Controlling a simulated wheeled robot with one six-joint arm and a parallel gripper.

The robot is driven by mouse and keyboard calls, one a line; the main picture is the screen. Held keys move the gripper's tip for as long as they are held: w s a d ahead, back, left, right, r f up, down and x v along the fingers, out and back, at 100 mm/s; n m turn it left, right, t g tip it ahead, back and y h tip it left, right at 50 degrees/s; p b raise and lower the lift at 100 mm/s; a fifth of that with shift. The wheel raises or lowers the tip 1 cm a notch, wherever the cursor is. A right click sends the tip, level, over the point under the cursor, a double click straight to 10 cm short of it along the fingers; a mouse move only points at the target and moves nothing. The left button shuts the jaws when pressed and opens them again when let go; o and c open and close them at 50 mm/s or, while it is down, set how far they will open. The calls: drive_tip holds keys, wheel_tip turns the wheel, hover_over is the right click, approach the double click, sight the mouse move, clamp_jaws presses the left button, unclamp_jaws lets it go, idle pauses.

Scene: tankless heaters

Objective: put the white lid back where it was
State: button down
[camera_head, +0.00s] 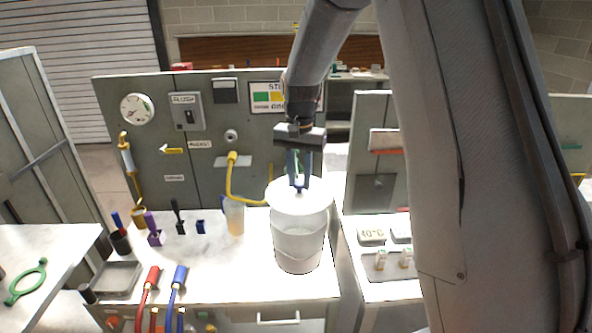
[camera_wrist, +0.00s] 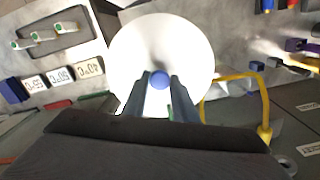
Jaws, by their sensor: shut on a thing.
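The white lid (camera_head: 285,199) is a round disc with a blue knob (camera_wrist: 159,80) at its middle. It is over the mouth of a white bucket (camera_head: 298,240) on the white bench. I cannot tell whether the lid rests on the rim or hangs just above it. My gripper (camera_head: 299,184) points down from above, with its fingers shut on the knob. In the wrist view the lid (camera_wrist: 185,45) fills the middle and my gripper's fingers (camera_wrist: 159,84) stand on both sides of the knob. The lid hides most of the bucket there.
A clear jug (camera_head: 234,216) stands left of the bucket, under a yellow hose (camera_head: 232,185). A grey panel (camera_head: 200,140) stands behind the bench. A grey tray (camera_head: 117,279) lies at the left. A second bench (camera_head: 380,291) with labelled blocks is to the right.

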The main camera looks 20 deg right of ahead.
sight(298, 193)
drive_tip(key=shift+w+r, duration=0.1)
drive_tip(key=shift+w, duration=0.25)
drive_tip(key=shift+s+f+b, duration=0.1)
drive_tip(key=shift+f+b, duration=2.35)
drive_tip(key=shift+f, duration=0.9)
drive_tip(key=shift+f, duration=0.55)
drive_tip(key=c, duration=1.4)
unclamp_jaws()
drive_tip(key=shift+o, duration=0.2)
wheel_tip(298, 193, up, 7)
drive_tip(key=shift+b, duration=1.25)
drive_tip(key=shift+s+r, duration=0.1)
drive_tip(key=shift+r, duration=0.1)
drive_tip(key=s+f+n, duration=0.3)
drive_tip(key=s+f, duration=0.1)
drive_tip(key=s, duration=0.7)
drive_tip(key=s+f+n+t, duration=0.1)
drive_tip(key=s+f+n, duration=0.2)
drive_tip(key=s, duration=0.7)
drive_tip(key=shift+s+f+n+b, duration=0.3)
drive_tip(key=shift+s+f, duration=0.05)
drive_tip(key=shift+f, duration=0.55)
